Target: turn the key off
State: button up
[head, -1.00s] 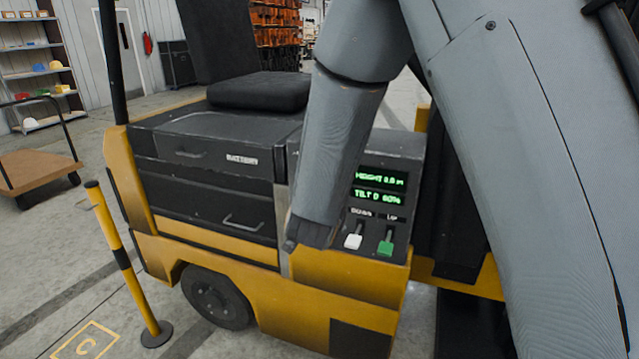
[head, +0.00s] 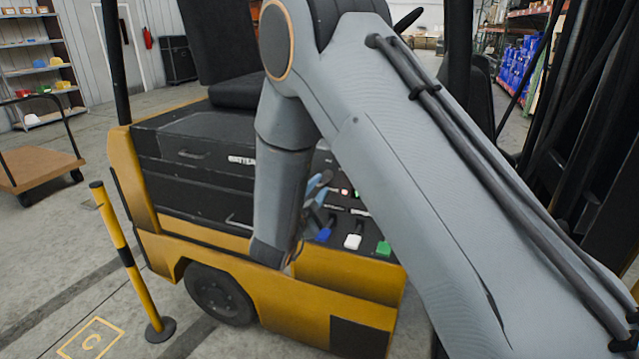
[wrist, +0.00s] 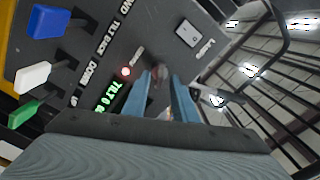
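The forklift's dark control panel (wrist: 75,75) fills the left of the wrist view. A small key-like part (wrist: 160,73) shows between the tips of my gripper's two blue fingers (wrist: 168,82). The fingers stand apart, with a gap between them. I cannot tell whether either finger touches the key, nor which way the key is turned. A small red lamp (wrist: 126,71) is lit beside it. In the head view my gripper (head: 318,188) is at the panel, partly hidden by my arm; the key cannot be made out there.
Blue (wrist: 48,22), white (wrist: 32,76) and green (wrist: 25,112) levers stand on the panel. A white switch (wrist: 188,34) marked lights is on its other side. A green display (wrist: 112,97) is lit. A yellow post (head: 125,255) stands left of the forklift.

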jog(key=shift+w+d, duration=0.25)
jog(key=shift+w, duration=0.35)
grip_shut()
jog(key=shift+n, duration=0.4)
jog(key=n, duration=1.1)
